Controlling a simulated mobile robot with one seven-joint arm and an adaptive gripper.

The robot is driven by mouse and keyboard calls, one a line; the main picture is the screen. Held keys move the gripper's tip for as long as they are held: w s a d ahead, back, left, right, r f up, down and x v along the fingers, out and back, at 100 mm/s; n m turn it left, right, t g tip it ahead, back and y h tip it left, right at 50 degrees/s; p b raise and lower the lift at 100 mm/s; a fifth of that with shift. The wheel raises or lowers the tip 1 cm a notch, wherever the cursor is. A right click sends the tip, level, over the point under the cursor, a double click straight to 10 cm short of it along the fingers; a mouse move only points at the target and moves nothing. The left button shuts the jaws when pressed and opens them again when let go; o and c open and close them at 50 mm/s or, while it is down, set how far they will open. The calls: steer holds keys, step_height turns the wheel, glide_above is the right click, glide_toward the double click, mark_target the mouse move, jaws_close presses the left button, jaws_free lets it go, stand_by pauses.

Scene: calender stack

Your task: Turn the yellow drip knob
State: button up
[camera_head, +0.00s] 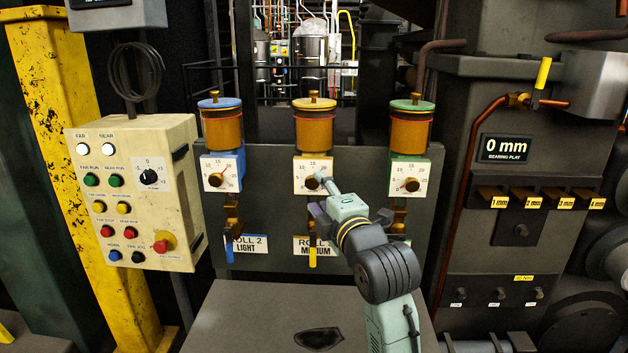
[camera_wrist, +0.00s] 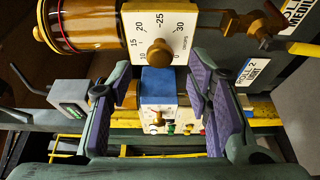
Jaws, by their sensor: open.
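The yellow-capped oil cup (camera_head: 314,124) is the middle one of three and stands above a white dial plate (camera_head: 301,166). The brass drip knob (camera_head: 313,183) is at the middle of that dial, partly behind my gripper in the head view. In the wrist view the knob (camera_wrist: 160,54) shows clearly on the dial, beyond and roughly between the fingertips. My gripper (camera_head: 319,196) is open and empty, close in front of the dial; its purple finger pads (camera_wrist: 207,95) stand apart. I see no contact with the knob.
A blue-capped oiler (camera_head: 222,124) stands to the left and a green-capped oiler (camera_head: 411,127) to the right, each with its own dial. Brass valves with coloured levers hang below, including a yellow lever (camera_head: 312,254). A cream button panel (camera_head: 137,192) is at far left.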

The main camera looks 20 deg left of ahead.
mark_target(313, 185)
steer(key=shift+p+x, duration=0.55)
steer(key=shift+x, duration=1.8)
jaws_close()
